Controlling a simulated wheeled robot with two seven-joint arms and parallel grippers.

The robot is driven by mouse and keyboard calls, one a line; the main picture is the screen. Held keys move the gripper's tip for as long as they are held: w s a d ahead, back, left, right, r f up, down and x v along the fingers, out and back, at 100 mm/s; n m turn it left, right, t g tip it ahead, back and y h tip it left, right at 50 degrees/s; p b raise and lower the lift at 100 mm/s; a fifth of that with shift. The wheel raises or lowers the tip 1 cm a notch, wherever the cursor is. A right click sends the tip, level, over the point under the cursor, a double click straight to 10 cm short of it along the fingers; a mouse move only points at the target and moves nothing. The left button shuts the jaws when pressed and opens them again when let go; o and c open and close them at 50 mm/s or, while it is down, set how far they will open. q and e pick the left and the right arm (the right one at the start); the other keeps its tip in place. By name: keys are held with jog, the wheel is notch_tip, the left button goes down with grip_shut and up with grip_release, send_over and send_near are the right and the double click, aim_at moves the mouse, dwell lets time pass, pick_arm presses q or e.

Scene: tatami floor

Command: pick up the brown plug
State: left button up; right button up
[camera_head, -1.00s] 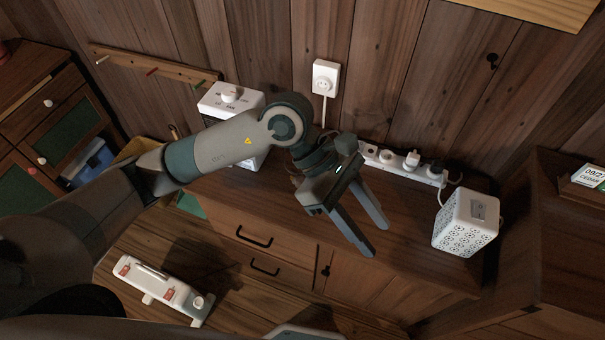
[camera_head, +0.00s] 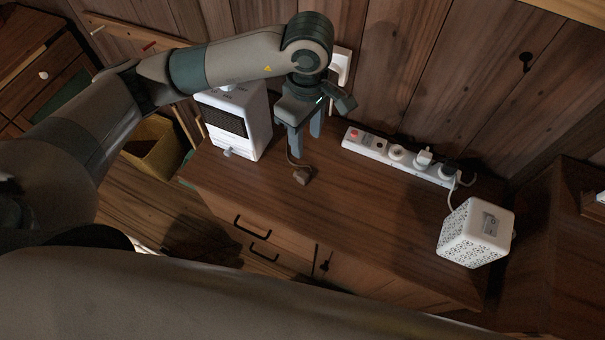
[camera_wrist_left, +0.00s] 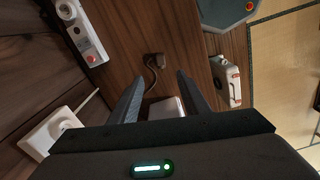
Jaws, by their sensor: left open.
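The brown plug (camera_head: 302,176) lies on the wooden cabinet top with its thin cord running back toward the wall side. In the left wrist view the plug (camera_wrist_left: 155,60) lies on the wood ahead of the fingertips, roughly midway between them. My left gripper (camera_head: 306,148) is open and empty. It points down above the cabinet top, just behind the plug in the head view. In the left wrist view its two fingers (camera_wrist_left: 161,84) are spread apart and do not touch the plug. My right gripper is not in view.
A white patterned box (camera_head: 473,236) stands at the right end of the cabinet top. A white appliance (camera_head: 240,120) stands left of the gripper. The middle of the cabinet top (camera_head: 380,220) is clear.

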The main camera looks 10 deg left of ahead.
pick_arm(q)
jog(key=p, duration=0.2)
send_near(306, 176)
notch_tip(306, 176, down, 3)
jog(key=shift+s+p, duration=0.1)
jog(key=shift+p, duration=0.9)
jog(key=shift+f, duration=0.5)
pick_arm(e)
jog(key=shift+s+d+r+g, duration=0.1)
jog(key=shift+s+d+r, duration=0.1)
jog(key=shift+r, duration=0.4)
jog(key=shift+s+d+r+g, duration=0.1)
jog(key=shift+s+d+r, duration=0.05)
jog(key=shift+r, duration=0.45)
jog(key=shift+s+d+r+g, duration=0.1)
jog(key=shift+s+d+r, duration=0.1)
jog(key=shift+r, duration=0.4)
